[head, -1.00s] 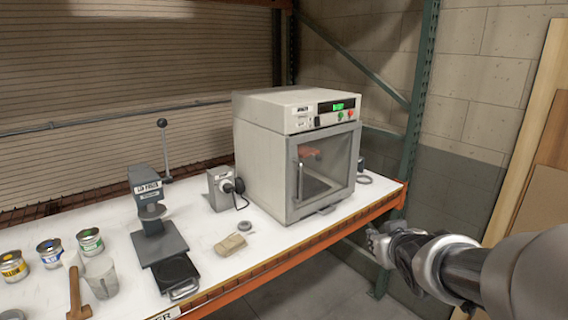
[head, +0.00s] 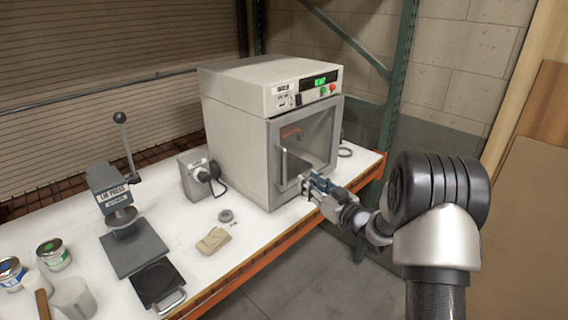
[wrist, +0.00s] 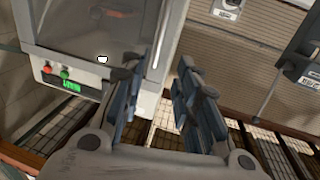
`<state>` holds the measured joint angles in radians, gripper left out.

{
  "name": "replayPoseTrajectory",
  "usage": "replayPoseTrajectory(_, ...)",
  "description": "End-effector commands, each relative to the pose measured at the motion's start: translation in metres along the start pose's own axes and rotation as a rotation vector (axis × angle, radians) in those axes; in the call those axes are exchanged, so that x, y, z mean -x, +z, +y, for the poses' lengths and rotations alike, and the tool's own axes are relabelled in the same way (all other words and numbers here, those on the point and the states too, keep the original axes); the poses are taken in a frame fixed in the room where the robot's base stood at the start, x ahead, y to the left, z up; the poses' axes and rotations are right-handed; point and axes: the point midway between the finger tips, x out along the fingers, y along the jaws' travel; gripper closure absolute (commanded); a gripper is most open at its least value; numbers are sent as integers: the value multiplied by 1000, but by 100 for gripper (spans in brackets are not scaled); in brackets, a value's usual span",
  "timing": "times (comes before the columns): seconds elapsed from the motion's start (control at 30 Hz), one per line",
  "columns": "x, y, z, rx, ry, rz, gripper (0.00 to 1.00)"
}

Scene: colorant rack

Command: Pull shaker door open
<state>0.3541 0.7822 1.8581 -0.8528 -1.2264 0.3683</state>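The shaker (head: 235,130) is a pale box cabinet on the bench, with a framed glass door (head: 310,145) on its front. The door looks closed. A slim vertical handle (head: 284,165) runs along the door's left side. My gripper (head: 309,183) is at the lower left part of the door, close to the handle. The wrist view shows the shaker upside down. There, my gripper (wrist: 158,75) is open, with nothing held between its fingers, and the handle (wrist: 163,35) lines up with the gap between them. I cannot tell whether they touch.
A lever press (head: 120,215) stands on the bench (head: 230,262) at left, with paint cans (head: 53,254) and a cup (head: 75,298). A grey box (head: 195,176) with a cable is beside the shaker. Floor is open in front of the bench's orange edge.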

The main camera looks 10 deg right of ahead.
Motion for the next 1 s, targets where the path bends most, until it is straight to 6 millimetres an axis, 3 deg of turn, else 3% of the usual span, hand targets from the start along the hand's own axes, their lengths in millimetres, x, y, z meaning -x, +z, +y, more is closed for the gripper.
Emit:
replayPoseTrajectory(0.1, -28, 1, -1, 1, -2, 1, 71)
replayPoseTrajectory(0.5, -111, 2, -1, 1, -1, 0, 71)
replayPoseTrajectory(0.7, -132, 1, 0, 0, 1, -1, 71)
replayPoseTrajectory(1.0, -137, 0, 0, -1, 2, -1, 71)
